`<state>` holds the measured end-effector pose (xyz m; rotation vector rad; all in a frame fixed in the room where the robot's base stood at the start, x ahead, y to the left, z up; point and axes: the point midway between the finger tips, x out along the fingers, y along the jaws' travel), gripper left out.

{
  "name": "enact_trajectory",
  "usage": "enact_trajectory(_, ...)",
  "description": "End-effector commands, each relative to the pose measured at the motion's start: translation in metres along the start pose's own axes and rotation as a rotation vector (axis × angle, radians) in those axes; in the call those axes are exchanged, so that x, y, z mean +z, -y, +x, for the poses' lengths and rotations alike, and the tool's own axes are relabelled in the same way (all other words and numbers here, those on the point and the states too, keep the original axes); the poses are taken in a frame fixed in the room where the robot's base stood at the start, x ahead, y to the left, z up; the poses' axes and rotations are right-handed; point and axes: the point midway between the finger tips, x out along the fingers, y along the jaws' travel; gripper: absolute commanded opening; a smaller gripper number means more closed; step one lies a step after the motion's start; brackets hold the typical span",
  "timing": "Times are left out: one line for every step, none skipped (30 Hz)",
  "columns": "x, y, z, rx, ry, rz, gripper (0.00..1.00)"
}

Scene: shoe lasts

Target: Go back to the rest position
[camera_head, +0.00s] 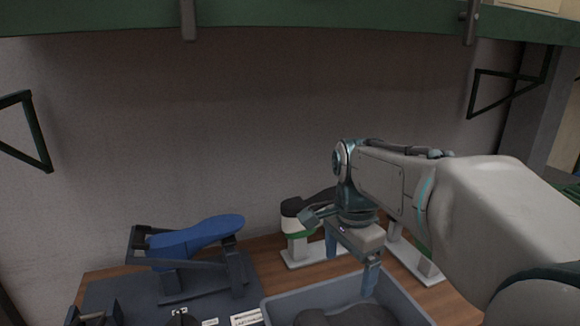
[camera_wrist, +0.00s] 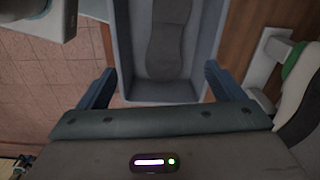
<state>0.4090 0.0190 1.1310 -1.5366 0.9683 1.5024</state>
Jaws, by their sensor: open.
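My gripper (camera_head: 355,262) hangs over the grey bin on the right part of the table, with its fingers pointing down. In the wrist view its two blue fingers stand wide apart and nothing is between the fingertips (camera_wrist: 160,82). The grey bin (camera_head: 412,299) holds a dark shoe last (camera_head: 345,316), which also shows lengthwise in the bin in the wrist view (camera_wrist: 165,45). A blue shoe last (camera_head: 198,238) lies sole up on a dark stand at the left. The bin's near part is cut off in the head view.
A white stand (camera_head: 305,254) with a dark, white and green last is behind my gripper, partly hidden by it. A dark mat (camera_head: 215,300) with small labels lies at the left. A green shelf edge (camera_head: 330,16) crosses the top. The wall behind is bare.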

Motion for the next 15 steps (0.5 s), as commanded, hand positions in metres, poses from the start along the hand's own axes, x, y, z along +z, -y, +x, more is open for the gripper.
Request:
enact_trajectory(0.003, -0.011, 0.004, -0.015, -0.009, -0.076, 0.88)
enact_trajectory(0.005, -0.017, 0.006, -0.027, -0.016, -0.134, 0.88)
enact_trajectory(0.007, -0.025, 0.011, -0.040, -0.026, -0.214, 0.88)
enact_trajectory(0.009, -0.032, 0.015, -0.050, -0.034, -0.275, 0.88)
enact_trajectory(0.010, -0.038, 0.018, -0.060, -0.043, -0.336, 0.88)
enact_trajectory(0.012, -0.046, 0.023, -0.073, -0.056, -0.416, 0.88)
enact_trajectory(0.014, -0.053, 0.027, -0.082, -0.066, -0.477, 0.88)
enact_trajectory(0.016, -0.059, 0.032, -0.090, -0.077, -0.537, 0.88)
enact_trajectory(0.018, -0.067, 0.037, -0.100, -0.092, -0.618, 0.88)
enact_trajectory(0.020, -0.073, 0.042, -0.107, -0.104, -0.676, 0.88)
enact_trajectory(0.022, -0.079, 0.046, -0.113, -0.115, -0.732, 0.88)
enact_trajectory(0.024, -0.086, 0.051, -0.120, -0.130, -0.802, 0.88)
enact_trajectory(0.025, -0.090, 0.055, -0.125, -0.142, -0.851, 0.88)
enact_trajectory(0.027, -0.095, 0.059, -0.128, -0.152, -0.897, 0.88)
enact_trajectory(0.029, -0.100, 0.063, -0.133, -0.165, -0.952, 0.88)
